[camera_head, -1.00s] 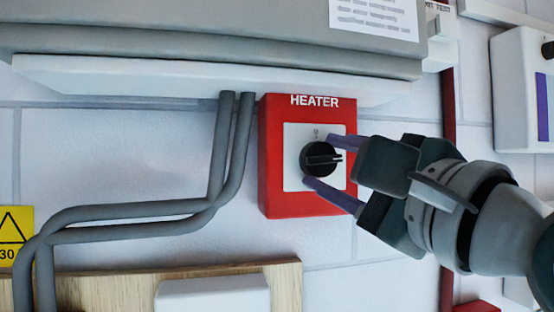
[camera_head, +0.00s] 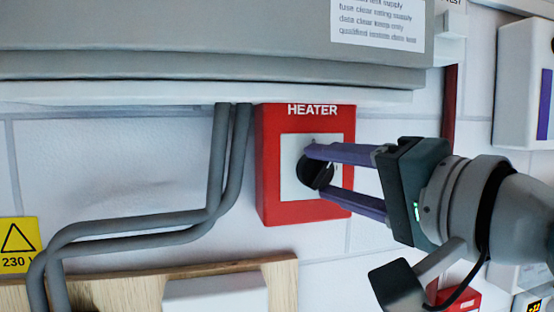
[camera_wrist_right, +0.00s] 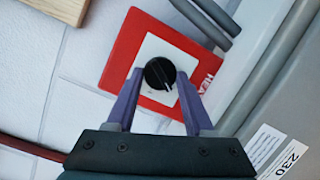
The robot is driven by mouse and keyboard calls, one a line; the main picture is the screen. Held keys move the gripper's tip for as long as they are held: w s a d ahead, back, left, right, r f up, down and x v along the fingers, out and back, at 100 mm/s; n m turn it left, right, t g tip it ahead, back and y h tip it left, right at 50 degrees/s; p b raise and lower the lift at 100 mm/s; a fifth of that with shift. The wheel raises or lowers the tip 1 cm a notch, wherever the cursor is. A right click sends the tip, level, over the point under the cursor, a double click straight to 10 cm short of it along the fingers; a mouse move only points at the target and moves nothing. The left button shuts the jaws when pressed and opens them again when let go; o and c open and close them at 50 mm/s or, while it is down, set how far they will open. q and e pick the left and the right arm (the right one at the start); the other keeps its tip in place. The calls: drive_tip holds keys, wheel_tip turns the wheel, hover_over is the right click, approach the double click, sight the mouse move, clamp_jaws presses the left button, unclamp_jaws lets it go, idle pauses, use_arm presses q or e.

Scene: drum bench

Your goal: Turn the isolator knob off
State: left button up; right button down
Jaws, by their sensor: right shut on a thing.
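The isolator knob (camera_head: 316,174) is a round black knob on the white plate (camera_head: 289,172) of a red box (camera_head: 267,190) lettered HEATER. My right gripper (camera_head: 314,169) comes in from the right, with one purple finger above the knob and one below, shut on it. In the right wrist view the knob (camera_wrist_right: 159,73) sits between the two fingertips, with a pale pointer line on its face. In the head view the fingers partly hide the knob and the plate's markings. My left gripper is not in view.
A grey enclosure (camera_head: 180,40) with a pale lower ledge overhangs the red box. Two grey conduits (camera_head: 228,150) run down just left of it. A wooden board (camera_head: 283,280) lies below, and a white unit (camera_head: 520,80) is at the right. Bare wall shows at left.

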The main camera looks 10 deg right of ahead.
drive_tip(key=n, duration=0.2)
drive_tip(key=n+g+h, duration=0.1)
drive_tip(key=n, duration=0.2)
drive_tip(key=shift+r, duration=0.2)
idle(0.4)
drive_tip(key=shift+c, duration=1.4)
unclamp_jaws()
drive_tip(key=shift+a, duration=0.1)
